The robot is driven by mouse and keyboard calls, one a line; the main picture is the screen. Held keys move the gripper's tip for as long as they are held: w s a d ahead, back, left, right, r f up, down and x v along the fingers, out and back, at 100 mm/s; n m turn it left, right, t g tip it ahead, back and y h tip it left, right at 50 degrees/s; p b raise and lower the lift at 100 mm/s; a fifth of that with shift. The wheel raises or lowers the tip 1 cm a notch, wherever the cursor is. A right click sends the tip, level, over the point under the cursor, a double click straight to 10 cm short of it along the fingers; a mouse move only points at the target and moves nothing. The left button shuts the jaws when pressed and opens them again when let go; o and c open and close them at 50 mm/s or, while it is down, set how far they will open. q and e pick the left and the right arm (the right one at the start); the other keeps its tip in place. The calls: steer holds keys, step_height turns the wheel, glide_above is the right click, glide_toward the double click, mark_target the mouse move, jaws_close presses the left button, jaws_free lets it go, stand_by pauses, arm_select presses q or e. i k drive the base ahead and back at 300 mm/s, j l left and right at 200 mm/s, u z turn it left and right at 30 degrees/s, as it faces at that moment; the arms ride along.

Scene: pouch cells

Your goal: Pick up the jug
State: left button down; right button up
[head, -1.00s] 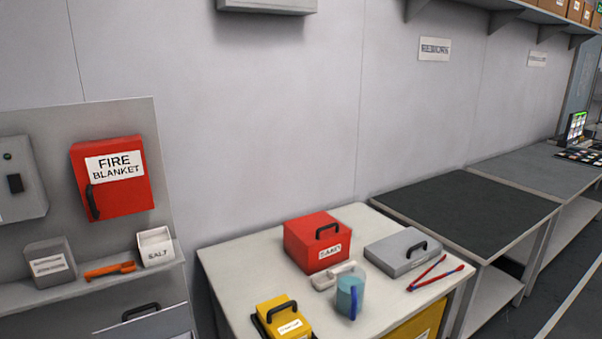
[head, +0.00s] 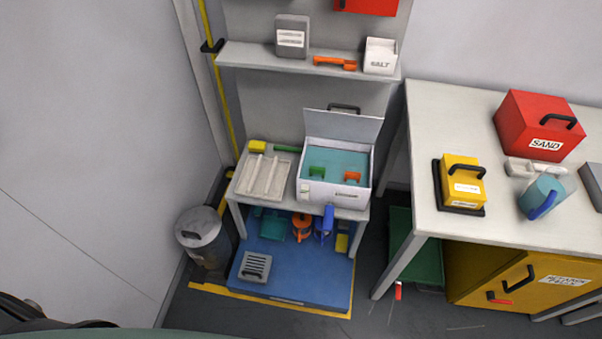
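Neither of my grippers shows in the head view. Nothing is touching the jug.
A yellow box (head: 462,184) stands left of the jug on the white table (head: 436,117). A yellow cabinet (head: 490,262) is below. A low bench with an open white case (head: 330,195) stands left, over a blue platform (head: 310,283). A grey bin (head: 202,240) stands in the corner.

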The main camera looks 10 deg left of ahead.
mark_target(555, 184)
steer(key=z, duration=1.4)
steer(key=u, duration=0.3)
